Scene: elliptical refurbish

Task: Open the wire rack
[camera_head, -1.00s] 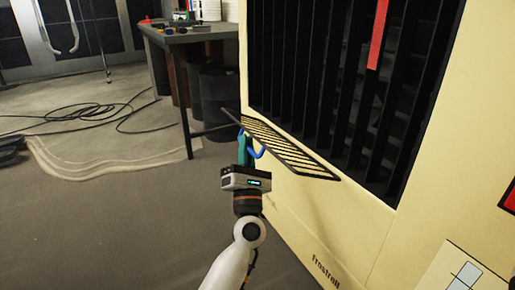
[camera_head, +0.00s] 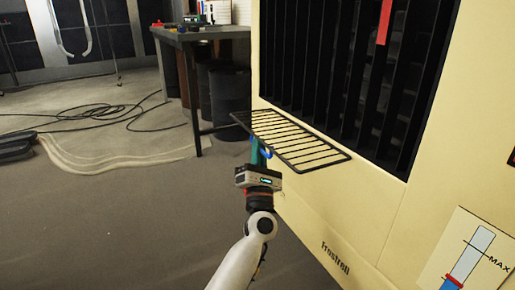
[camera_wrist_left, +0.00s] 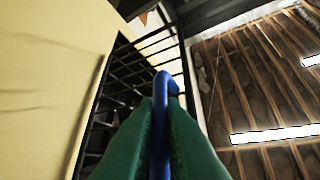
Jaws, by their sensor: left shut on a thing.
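The wire rack (camera_head: 302,146) is a dark grid jutting out from the front of the cream machine, below its slatted opening. It lies close to level. A blue handle (camera_head: 268,154) hangs at its left, outer side. My left gripper (camera_head: 259,152) is under the rack's outer edge, its green fingers pointing up. In the left wrist view, the green fingers are shut on the blue handle (camera_wrist_left: 165,85), with the rack (camera_wrist_left: 128,70) above and behind it. The fingers partly hide the handle. My right gripper is in neither current view.
The cream machine (camera_head: 385,215) fills the right side, with a gauge (camera_head: 470,258) at lower right. A dark table (camera_head: 205,32) and bins (camera_head: 229,92) stand behind. Cables (camera_head: 95,113) lie on the floor at left.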

